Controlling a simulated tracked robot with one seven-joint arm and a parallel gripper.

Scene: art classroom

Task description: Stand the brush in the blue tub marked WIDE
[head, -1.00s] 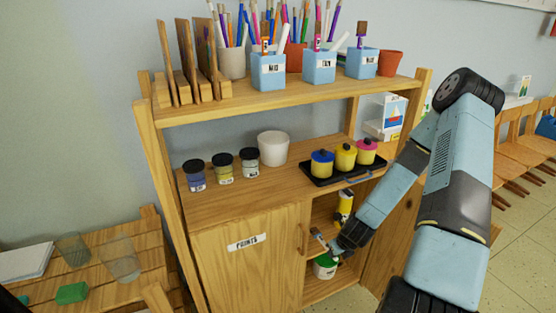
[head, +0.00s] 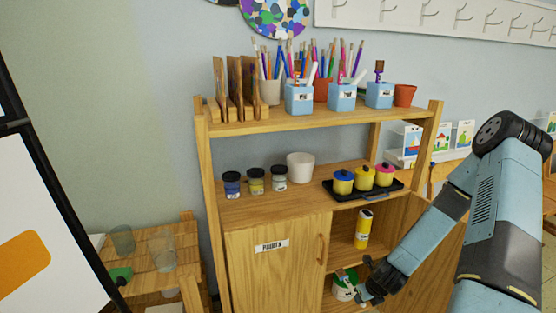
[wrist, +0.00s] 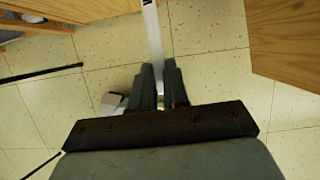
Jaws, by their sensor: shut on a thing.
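Three blue tubs stand in a row on the top shelf: a left one (head: 299,106), a middle one (head: 341,104) and a right one (head: 379,101). Each has a white label, too small to read here. A brown-headed brush stands in the right tub. My gripper (head: 367,284) is low in front of the cabinet's open lower compartment, well below the tubs. In the wrist view my gripper (wrist: 159,70) points down over the floor, its fingers close together.
A white tin with green (head: 343,292) and a yellow bottle (head: 363,228) stand in the open compartment. Jars, a white pot (head: 300,167) and a black tray (head: 397,187) of yellow pots fill the middle shelf. A terracotta pot (head: 405,95) adjoins the right tub.

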